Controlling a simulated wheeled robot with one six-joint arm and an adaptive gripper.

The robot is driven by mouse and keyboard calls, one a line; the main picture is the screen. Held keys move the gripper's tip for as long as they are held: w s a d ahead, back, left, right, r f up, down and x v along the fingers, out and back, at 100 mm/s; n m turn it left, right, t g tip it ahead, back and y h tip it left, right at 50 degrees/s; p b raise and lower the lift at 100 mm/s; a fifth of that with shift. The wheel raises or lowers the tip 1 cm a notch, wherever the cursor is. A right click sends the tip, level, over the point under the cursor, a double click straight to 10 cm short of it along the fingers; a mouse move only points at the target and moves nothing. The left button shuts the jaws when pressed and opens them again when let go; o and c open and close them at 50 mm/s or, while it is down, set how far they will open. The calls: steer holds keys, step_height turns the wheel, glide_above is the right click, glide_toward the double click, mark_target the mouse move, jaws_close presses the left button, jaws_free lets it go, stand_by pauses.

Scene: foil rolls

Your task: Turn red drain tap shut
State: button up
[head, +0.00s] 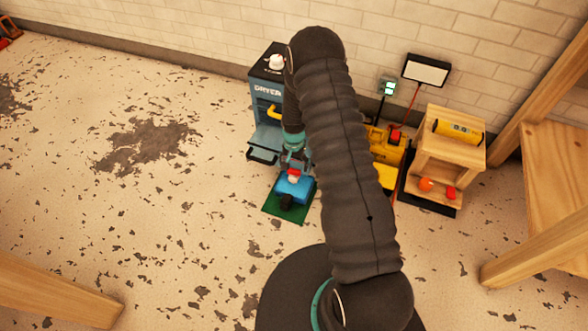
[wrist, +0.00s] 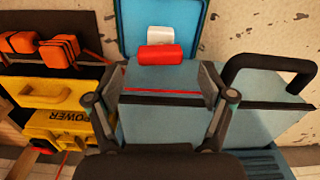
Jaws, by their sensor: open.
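The red drain tap (wrist: 161,54) shows in the wrist view as a red rounded bar beside a white piece (wrist: 160,34), at the top middle. In the head view a small red and white part (head: 293,177), which looks like the tap, sits on a blue block on a green mat. My gripper (wrist: 163,80) is open and empty, its two fingers apart on either side, below the tap in the picture. In the head view my gripper (head: 294,150) is partly hidden by my arm and hangs close above the blue block. Contact with the tap cannot be told.
The blue dryer (head: 266,105) stands against the wall behind; a black handle (wrist: 268,70) shows at the right in the wrist view. A yellow power unit (wrist: 62,125) is at the left there. A wooden shelf (head: 445,155) stands right. The floor at left is open.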

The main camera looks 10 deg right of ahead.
mark_target(294, 170)
steer(key=shift+f, duration=1.8)
